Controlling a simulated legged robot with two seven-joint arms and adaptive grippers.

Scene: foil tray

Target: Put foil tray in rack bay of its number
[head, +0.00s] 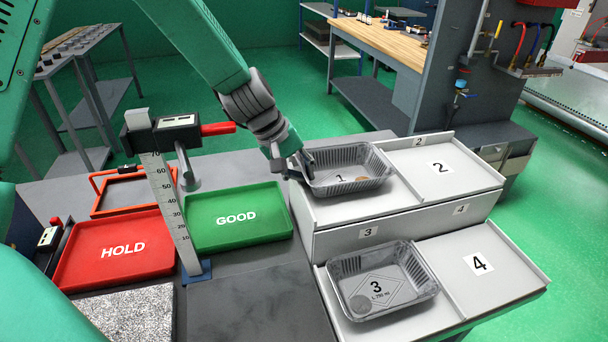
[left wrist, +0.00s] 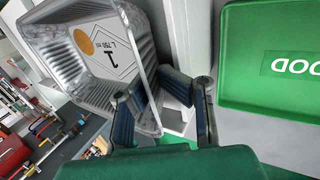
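A foil tray marked 1 (head: 365,182) lies in the rack bay at the upper left of the grey rack (head: 408,214). In the left wrist view the same tray (left wrist: 62,58) shows its number 1 and an orange disc inside. My left gripper (head: 305,163) is at the tray's left rim. In the left wrist view its fingers (left wrist: 152,84) stand apart on either side of the rim, with a gap between the tips. Another foil tray, marked 3 (head: 413,298), with a grey disc in it, lies in the lower left bay. My right gripper is out of view.
Bays 2 (head: 462,184) and 4 (head: 505,283) are empty. A green GOOD tray (head: 240,240), a red HOLD tray (head: 118,268) and an upright height gauge (head: 166,205) stand left of the rack. Low dividers separate the bays.

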